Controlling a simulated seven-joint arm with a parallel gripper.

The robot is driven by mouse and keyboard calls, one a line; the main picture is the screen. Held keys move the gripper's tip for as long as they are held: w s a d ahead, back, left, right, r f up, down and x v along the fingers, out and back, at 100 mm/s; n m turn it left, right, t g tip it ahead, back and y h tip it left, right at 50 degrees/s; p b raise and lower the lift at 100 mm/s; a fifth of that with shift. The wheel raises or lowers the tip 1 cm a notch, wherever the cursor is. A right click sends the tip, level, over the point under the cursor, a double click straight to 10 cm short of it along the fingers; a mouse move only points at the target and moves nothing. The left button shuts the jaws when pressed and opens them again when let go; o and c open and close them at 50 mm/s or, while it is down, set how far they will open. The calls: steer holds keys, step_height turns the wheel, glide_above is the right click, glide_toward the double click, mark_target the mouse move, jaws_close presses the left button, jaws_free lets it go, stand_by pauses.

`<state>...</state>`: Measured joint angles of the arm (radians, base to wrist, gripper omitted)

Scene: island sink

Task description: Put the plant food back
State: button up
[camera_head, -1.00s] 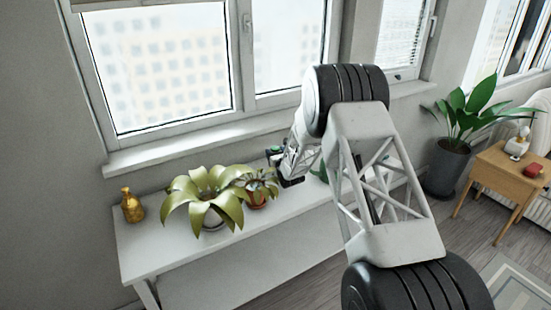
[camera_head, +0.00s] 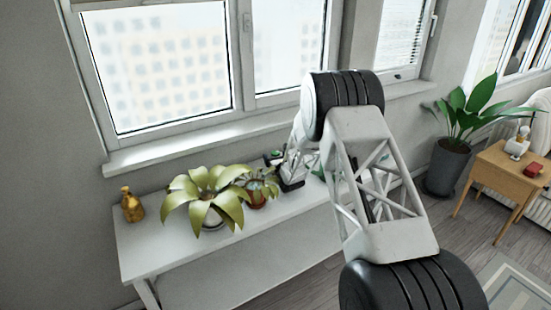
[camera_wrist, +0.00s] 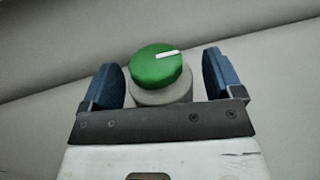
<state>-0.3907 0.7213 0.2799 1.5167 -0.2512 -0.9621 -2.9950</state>
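In the wrist view, a grey cylindrical container with a round green top (camera_wrist: 158,66) stands between the two blue finger pads of my gripper (camera_wrist: 163,80). The top bears a white line; I take it for the plant food, though no label shows. The fingers are spread about its width, with a narrow gap seen on the right. I cannot tell whether they touch it. In the head view, my gripper (camera_head: 286,168) is over the back of the white table, right of the potted plants. A small green and dark thing shows there, partly hidden by my arm.
The white table (camera_head: 180,250) bears a gold bottle (camera_head: 132,206), a large leafy plant (camera_head: 205,192) and a smaller potted plant (camera_head: 258,188) close to my gripper. The window sill (camera_head: 190,146) runs behind. A wooden side table (camera_head: 510,170) stands at right.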

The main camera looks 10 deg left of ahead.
stand_by(0.5)
steer(key=shift+v, duration=3.9)
steer(key=shift+r, duration=0.1)
